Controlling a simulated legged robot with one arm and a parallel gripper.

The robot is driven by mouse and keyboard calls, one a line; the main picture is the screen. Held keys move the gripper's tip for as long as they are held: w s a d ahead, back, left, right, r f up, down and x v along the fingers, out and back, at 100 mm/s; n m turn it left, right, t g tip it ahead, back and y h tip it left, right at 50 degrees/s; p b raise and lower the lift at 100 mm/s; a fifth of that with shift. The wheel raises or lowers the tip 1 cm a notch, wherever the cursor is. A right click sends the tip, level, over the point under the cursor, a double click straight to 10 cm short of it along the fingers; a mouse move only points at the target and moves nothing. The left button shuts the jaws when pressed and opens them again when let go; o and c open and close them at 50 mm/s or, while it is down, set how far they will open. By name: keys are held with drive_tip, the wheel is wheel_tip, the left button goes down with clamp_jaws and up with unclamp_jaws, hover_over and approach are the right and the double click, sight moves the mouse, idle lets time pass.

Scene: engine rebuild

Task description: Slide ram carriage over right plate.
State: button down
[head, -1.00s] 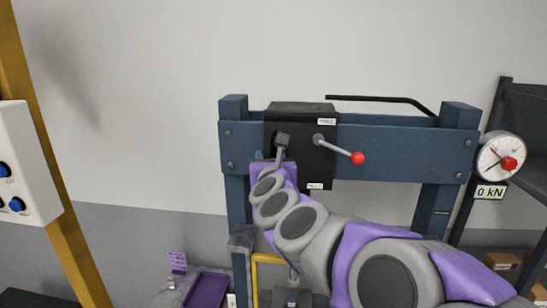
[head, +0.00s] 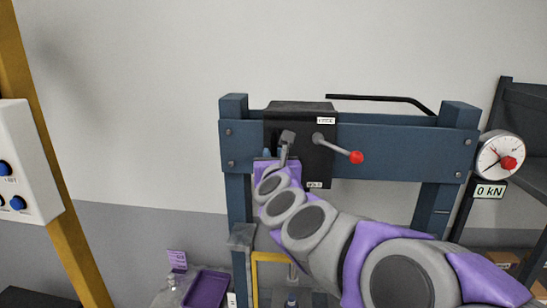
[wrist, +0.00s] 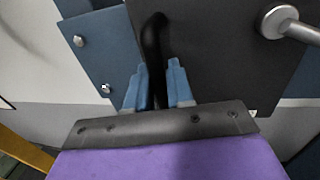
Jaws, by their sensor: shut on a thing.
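The ram carriage (head: 318,168) is a black block on the blue crossbeam (head: 400,147) of the press, left of the beam's middle. In the wrist view, my gripper (wrist: 157,88) has its two blue fingers closed around the black upright handle (wrist: 152,42) on the carriage front (wrist: 220,50). In the head view, my gripper (head: 272,153) is at the carriage's left front and is partly hidden by my wrist. I cannot make out the right plate; my arm covers much of the space below the beam.
A grey lever with a red knob (head: 356,157) sticks out from the carriage, right of my gripper. A round gauge (head: 499,158) and a 0 kN sign (head: 489,191) are at the right post. A purple tray (head: 206,290) lies at lower left. The beam right of the carriage is clear.

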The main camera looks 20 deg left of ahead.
drive_tip(key=w+d+b, duration=0.1)
drive_tip(key=w+d, duration=0.1)
drive_tip(key=d, duration=0.5)
drive_tip(key=w+d+b, duration=0.1)
drive_tip(key=d, duration=0.7)
drive_tip(key=w+d+b, duration=0.1)
drive_tip(key=w+d, duration=0.1)
drive_tip(key=d, duration=0.6)
drive_tip(key=shift+w+d, duration=0.15)
drive_tip(key=shift+w, duration=0.15)
drive_tip(key=shift+f, duration=0.1)
drive_tip(key=c, duration=1.4)
unclamp_jaws()
drive_tip(key=shift+d, duration=0.1)
drive_tip(key=shift+o, duration=1.2)
drive_tip(key=shift+w+d, duration=0.15)
drive_tip(key=shift+w, duration=0.05)
drive_tip(key=shift+s+d, duration=0.1)
